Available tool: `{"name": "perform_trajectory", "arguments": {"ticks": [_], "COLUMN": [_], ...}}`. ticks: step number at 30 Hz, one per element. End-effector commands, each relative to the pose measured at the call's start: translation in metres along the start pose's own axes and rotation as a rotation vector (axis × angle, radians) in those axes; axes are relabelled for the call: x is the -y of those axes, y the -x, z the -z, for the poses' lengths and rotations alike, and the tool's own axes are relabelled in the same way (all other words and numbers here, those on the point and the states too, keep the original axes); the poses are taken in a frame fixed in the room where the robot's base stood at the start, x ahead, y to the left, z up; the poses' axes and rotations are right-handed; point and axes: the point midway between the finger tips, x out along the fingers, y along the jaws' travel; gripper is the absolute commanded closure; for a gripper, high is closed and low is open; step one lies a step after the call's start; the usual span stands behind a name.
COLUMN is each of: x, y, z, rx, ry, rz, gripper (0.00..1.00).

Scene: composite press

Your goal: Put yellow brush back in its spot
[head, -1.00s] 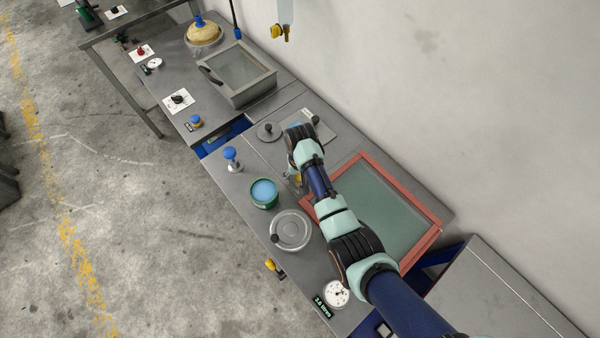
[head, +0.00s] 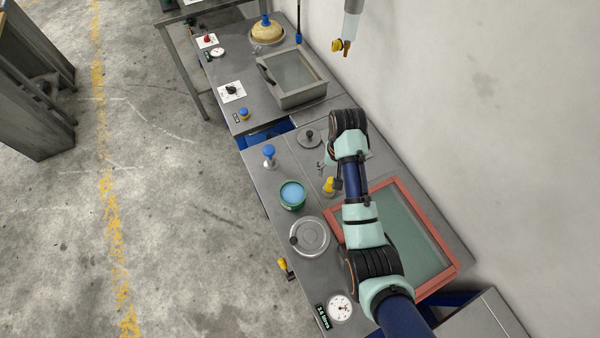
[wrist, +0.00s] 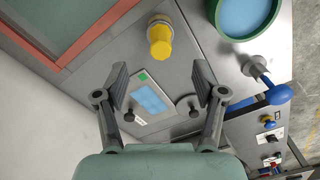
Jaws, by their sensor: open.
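The yellow brush (head: 328,186) stands on the grey bench beside the red-framed screen, to the right of the green tub. In the wrist view the yellow brush (wrist: 160,40) shows from above, on a round base, ahead of the fingertips. My gripper (head: 323,168) is just beyond it along the bench and apart from it. In the wrist view my gripper (wrist: 160,76) is open, with nothing between its fingers. A blue-handled brush (head: 269,153) stands upright to the left; it also shows in the wrist view (wrist: 277,93).
The green tub of blue liquid (head: 292,193) and a round lid (head: 309,237) are nearby. The red-framed screen (head: 446,260) lies along the wall side. A smaller lid (head: 308,139) and a plate with a blue panel (wrist: 150,98) lie near my gripper.

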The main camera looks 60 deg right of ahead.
Motion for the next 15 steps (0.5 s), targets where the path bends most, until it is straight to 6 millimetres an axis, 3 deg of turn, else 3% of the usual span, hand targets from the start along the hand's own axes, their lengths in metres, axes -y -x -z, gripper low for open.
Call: {"name": "perform_trajectory", "arguments": {"ticks": [7, 9, 11, 14, 15], "x": [0.000, 0.008, 0.031, 0.106, 0.142], "y": [0.000, 0.001, 0.006, 0.029, 0.044], "z": [0.000, -0.001, -0.005, -0.030, -0.050], "rx": [0.000, -0.016, -0.069, -0.246, -0.339], "ry": [0.000, 0.019, 0.074, 0.261, 0.358], "rz": [0.000, 0.004, 0.017, 0.074, 0.113], "gripper": [0.30, 0.30, 0.30, 0.30, 0.30]}}
